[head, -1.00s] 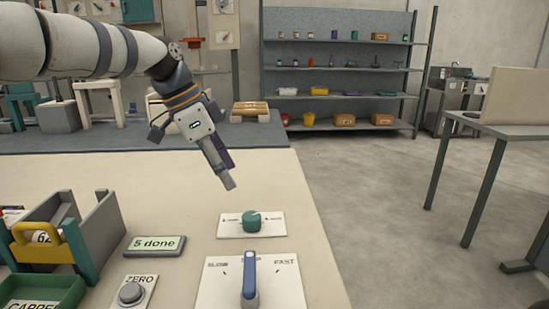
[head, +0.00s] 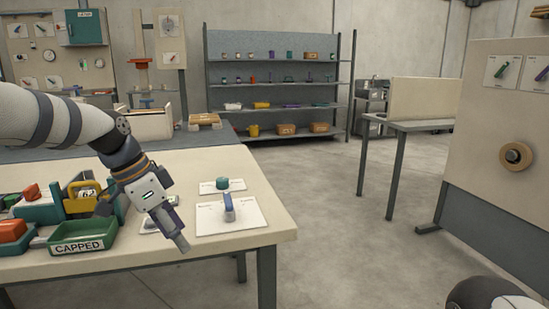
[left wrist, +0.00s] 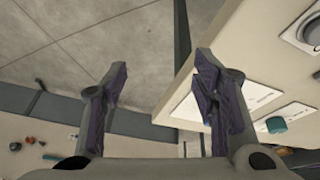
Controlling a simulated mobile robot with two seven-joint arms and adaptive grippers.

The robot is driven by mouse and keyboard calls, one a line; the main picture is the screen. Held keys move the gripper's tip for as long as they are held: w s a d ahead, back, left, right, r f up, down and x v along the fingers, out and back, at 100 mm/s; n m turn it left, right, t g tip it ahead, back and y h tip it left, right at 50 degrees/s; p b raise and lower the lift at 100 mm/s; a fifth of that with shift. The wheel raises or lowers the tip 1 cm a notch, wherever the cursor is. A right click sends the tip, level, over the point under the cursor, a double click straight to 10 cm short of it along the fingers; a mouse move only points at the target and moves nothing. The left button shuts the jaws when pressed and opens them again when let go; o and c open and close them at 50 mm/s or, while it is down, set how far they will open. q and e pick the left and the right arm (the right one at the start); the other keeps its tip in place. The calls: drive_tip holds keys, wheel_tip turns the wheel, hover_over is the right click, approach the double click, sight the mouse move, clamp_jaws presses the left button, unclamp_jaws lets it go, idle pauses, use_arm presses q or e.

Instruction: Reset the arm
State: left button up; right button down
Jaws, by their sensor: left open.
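My left gripper (head: 181,246) hangs over the front part of the workbench, fingers pointing down and to the right, clear of the things on the table. In the left wrist view the gripper (left wrist: 162,75) has its two fingers wide apart with nothing between them. The blue lever (head: 229,208) on its white plate (head: 255,217) stands just right of the gripper. The teal knob (head: 222,183) sits on a smaller plate behind it. My right gripper is in neither view now.
A green bin labelled CAPPED (head: 84,247) and a yellow-handled holder (head: 84,190) are left of the gripper. The workbench (head: 200,162) ends at its front and right edges. Open floor (head: 345,200) lies right of it, before an upright panel (head: 475,165) with a round knob.

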use_arm(q)
wheel_tip(320, 180, down, 12)
drive_tip(key=s+d+f+n+g, duration=0.1)
drive_tip(key=s+d+n, duration=0.1)
drive_tip(key=s+d+f+n+g+p, duration=0.1)
drive_tip(key=s+f+n, duration=0.2)
drive_tip(key=s+f, duration=0.85)
drive_tip(key=s+a+f+n+g+y+p, duration=0.1)
drive_tip(key=s+f+n+y, duration=0.35)
drive_tip(key=s, duration=1.05)
drive_tip(key=s+a+n, duration=0.1)
drive_tip(key=s+a, duration=0.1)
drive_tip(key=s, duration=0.7)
drive_tip(key=s+a+g, duration=0.1)
drive_tip(key=s+a, duration=0.2)
drive_tip(key=s, duration=0.6)
drive_tip(key=shift+s+a+r+n+h+p, duration=0.15)
drive_tip(key=shift+s+r+n+h+p, duration=0.1)
drive_tip(key=shift+s+n+h+p, duration=0.15)
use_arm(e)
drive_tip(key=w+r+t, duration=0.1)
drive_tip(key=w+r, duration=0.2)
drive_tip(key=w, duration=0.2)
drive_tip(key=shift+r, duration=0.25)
use_arm(q)
drive_tip(key=shift+w, duration=0.1)
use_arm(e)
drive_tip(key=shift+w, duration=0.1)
